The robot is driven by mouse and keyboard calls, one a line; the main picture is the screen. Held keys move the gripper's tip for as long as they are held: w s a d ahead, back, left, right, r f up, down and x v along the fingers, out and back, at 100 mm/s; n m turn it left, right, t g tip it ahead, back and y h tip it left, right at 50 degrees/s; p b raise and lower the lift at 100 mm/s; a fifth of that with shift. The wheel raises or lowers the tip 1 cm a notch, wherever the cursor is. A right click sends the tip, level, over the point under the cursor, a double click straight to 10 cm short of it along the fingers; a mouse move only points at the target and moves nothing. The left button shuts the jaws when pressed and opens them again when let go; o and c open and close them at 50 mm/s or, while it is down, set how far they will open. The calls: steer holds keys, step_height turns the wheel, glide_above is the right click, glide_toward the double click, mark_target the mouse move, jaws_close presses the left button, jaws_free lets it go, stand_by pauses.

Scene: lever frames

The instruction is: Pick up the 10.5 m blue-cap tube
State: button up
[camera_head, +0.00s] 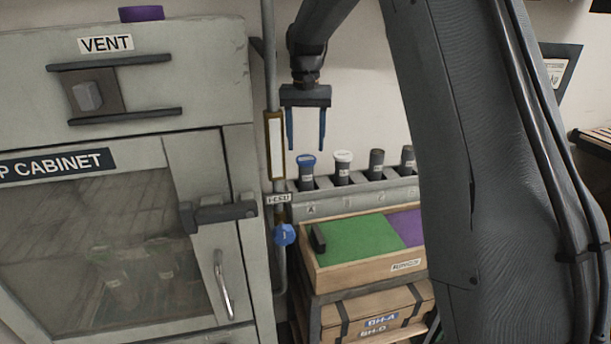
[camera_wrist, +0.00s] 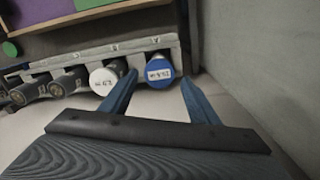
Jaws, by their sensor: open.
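The blue-cap tube (camera_head: 307,168) stands upright in the leftmost slot of a grey rack (camera_head: 350,200) in the head view. In the wrist view its blue cap (camera_wrist: 159,73) carries a white label whose small print I cannot read for certain. My gripper (camera_head: 306,148) points down with its two blue fingers open, just above the blue cap. In the wrist view my gripper (camera_wrist: 158,80) has one finger to each side of the blue cap, and nothing is held between them. Whether the fingertips are level with the cap is unclear.
A white-cap tube (camera_head: 343,162) stands beside the blue one, close to one finger in the wrist view. Dark-cap tubes (camera_head: 376,164) stand further along. A wooden tray (camera_head: 335,276) with green and purple panels sits in front. A grey cabinet (camera_head: 240,150) is at the left.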

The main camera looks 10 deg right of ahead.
mark_target(306, 159)
steer(key=shift+w+f, duration=0.15)
steer(key=shift+w, duration=0.05)
step_height(306, 159, down, 7)
steer(key=p, duration=0.2)
steer(key=shift+d+f+p, duration=0.1)
steer(key=shift+f+p, duration=0.05)
steer(key=shift+p, duration=0.25)
steer(key=shift+c, duration=0.3)
steer(key=c, duration=1)
